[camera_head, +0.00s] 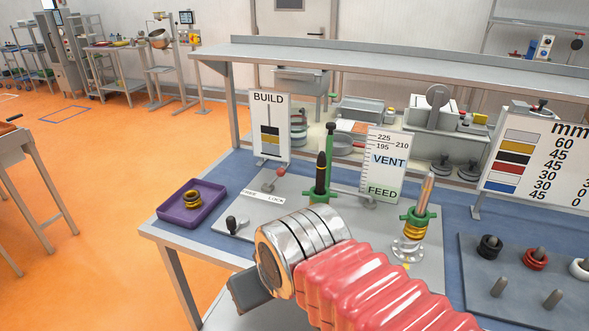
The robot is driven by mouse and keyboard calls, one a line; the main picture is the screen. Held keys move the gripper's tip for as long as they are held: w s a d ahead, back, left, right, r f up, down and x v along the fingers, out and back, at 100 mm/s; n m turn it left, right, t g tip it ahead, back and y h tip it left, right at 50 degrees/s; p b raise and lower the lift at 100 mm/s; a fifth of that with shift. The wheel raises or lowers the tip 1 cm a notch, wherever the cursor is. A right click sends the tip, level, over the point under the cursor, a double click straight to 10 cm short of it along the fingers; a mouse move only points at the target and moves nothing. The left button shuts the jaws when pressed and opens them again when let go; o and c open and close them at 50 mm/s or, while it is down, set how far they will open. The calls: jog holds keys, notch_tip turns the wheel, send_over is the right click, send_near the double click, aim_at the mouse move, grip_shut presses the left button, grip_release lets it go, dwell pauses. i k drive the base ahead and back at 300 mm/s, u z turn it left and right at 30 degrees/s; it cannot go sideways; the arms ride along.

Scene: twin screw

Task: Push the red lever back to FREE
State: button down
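The red lever (278,175) has a red ball knob on a short thin rod. It stands on the grey plate (228,213), behind a white label strip (263,198) reading FREE at left and LOCK at right. The rod leans up to the right, its knob toward the LOCK side. My arm, with a silver wrist and pink ribbed sleeve, crosses the front of the plate, apart from the lever. Only a dark grey block, apparently part of my gripper (249,290), shows below the wrist; its fingers are hidden.
A green post with a black tip (321,175) stands right of the lever, and another green-collared post (424,195) farther right. A black-knobbed handle (236,223) is at front left. A purple tray (177,213) holds rings. The BUILD sign (269,140) stands behind.

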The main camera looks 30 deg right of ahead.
aim_at(281, 172)
jog(key=u, duration=0.05)
jog(key=i, duration=1)
jog(key=z, duration=0.05)
